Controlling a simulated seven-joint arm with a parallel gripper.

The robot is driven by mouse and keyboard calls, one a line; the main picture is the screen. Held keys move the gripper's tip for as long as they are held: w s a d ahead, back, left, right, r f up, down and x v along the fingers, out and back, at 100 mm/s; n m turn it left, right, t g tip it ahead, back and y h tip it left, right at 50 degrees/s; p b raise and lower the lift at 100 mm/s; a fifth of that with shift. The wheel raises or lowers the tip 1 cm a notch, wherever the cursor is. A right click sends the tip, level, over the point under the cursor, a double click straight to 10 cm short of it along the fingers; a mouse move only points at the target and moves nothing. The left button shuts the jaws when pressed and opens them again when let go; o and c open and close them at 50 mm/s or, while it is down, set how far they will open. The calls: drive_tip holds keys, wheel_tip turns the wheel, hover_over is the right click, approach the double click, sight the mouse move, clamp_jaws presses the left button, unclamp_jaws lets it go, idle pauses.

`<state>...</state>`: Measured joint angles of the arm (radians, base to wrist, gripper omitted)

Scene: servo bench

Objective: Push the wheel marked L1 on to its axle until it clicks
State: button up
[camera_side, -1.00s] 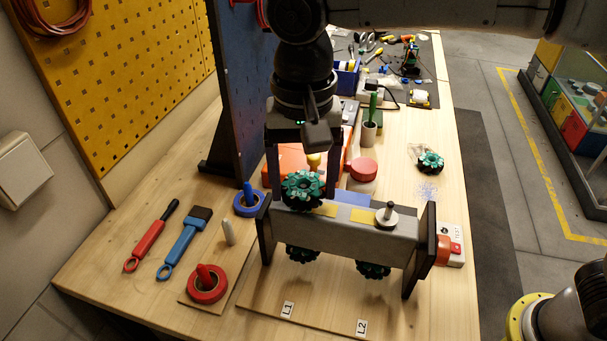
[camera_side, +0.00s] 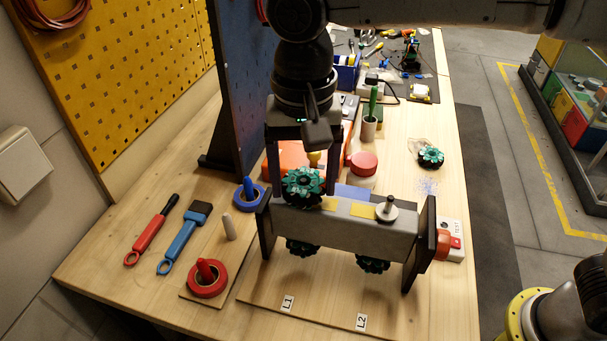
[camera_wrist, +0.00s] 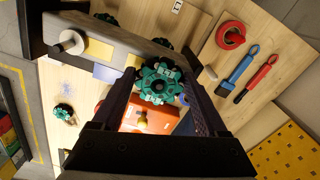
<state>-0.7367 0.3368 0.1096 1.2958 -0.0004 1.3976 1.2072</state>
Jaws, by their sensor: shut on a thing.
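A green mecanum-type wheel (camera_side: 303,187) is at the left end of the raised grey chassis bar (camera_side: 345,228), above the L1 label (camera_side: 287,303). My gripper (camera_side: 303,180) is shut on this wheel, with one finger on each side; the wrist view also shows the wheel (camera_wrist: 158,80) between the fingers. The wheel covers its axle, so I cannot tell how far on it sits. A bare axle with a pale round hub (camera_side: 387,210) stands at the bar's right end, above the L2 label (camera_side: 361,322). Two more green wheels (camera_side: 372,265) hang under the bar.
A loose green wheel (camera_side: 431,157) lies at the back right. A red ring on a post (camera_side: 207,279), a blue ring (camera_side: 249,194), a red tool (camera_side: 152,232) and a brush (camera_side: 184,238) lie left. A white box with a red button (camera_side: 451,240) stands right.

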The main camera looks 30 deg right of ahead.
sight(304, 187)
drive_tip(key=shift+f, duration=0.2)
drive_tip(key=o, duration=1.5)
drive_tip(key=shift+c, duration=0.2)
drive_tip(key=shift+r, duration=0.15)
drive_tip(key=shift+r, duration=2.4)
